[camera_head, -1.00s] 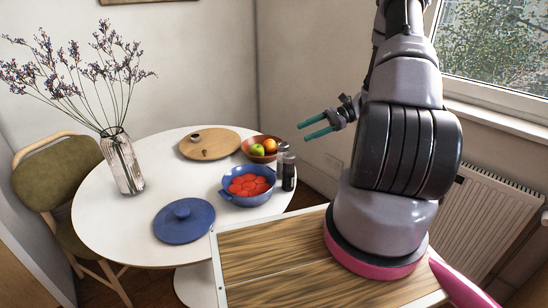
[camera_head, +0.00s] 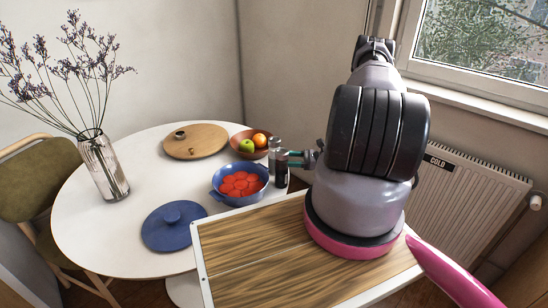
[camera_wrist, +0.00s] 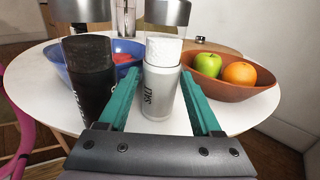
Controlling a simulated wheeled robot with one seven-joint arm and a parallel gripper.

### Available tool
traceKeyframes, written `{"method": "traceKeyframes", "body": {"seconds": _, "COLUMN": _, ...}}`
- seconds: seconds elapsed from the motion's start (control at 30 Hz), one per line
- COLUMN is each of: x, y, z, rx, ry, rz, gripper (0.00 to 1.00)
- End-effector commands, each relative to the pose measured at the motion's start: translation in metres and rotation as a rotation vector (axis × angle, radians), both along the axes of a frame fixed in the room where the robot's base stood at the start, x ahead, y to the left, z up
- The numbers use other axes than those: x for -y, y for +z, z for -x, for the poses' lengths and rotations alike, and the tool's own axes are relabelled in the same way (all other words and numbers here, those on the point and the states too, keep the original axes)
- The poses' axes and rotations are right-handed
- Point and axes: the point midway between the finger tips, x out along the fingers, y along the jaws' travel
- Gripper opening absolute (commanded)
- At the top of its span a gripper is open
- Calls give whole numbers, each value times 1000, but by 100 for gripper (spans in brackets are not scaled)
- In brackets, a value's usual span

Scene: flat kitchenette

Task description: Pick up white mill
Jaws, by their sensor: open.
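The white mill (camera_wrist: 159,92), lettered SALT, stands upright on the round white table in the wrist view. My gripper (camera_wrist: 160,95) is open, with one teal finger on each side of the white mill's lower body; I cannot tell whether either finger touches it. A black mill (camera_wrist: 88,85) stands close by, just left of the left finger. In the head view the white mill (camera_head: 274,146) shows behind the black mill (camera_head: 281,174), partly hidden. My gripper (camera_head: 292,158) reaches in there from the right at the table's right edge.
A blue pot (camera_head: 239,197) with red contents sits left of the mills. A wooden board (camera_head: 180,150), a blue lid (camera_head: 160,240) and a glass vase (camera_head: 108,175) share the table (camera_head: 100,225).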

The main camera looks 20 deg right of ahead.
Motion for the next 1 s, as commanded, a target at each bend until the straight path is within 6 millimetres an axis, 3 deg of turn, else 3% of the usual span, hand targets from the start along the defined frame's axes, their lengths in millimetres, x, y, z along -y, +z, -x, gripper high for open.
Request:
{"method": "traceKeyframes", "body": {"seconds": 0.43, "x": -46, "y": -3, "z": -24, "rx": 1, "ry": 3, "rz": 0, "gripper": 66}}
{"method": "traceKeyframes", "body": {"seconds": 0.73, "x": -51, "y": -3, "z": -27, "rx": 1, "ry": 0, "rz": 0, "gripper": 66}}
{"method": "traceKeyframes", "body": {"seconds": 0.77, "x": -51, "y": -3, "z": -27, "rx": 1, "ry": 0, "rz": 0, "gripper": 62}}
{"method": "traceKeyframes", "body": {"seconds": 0.9, "x": -51, "y": -3, "z": -27, "rx": 0, "ry": 0, "rz": 1, "gripper": 8}}
{"method": "traceKeyframes", "body": {"seconds": 0.93, "x": -51, "y": -3, "z": -27, "rx": 0, "ry": 0, "rz": 1, "gripper": 0}}
{"method": "traceKeyframes", "body": {"seconds": 1.0, "x": -51, "y": -3, "z": -27, "rx": 1, "ry": 0, "rz": 0, "gripper": 0}}
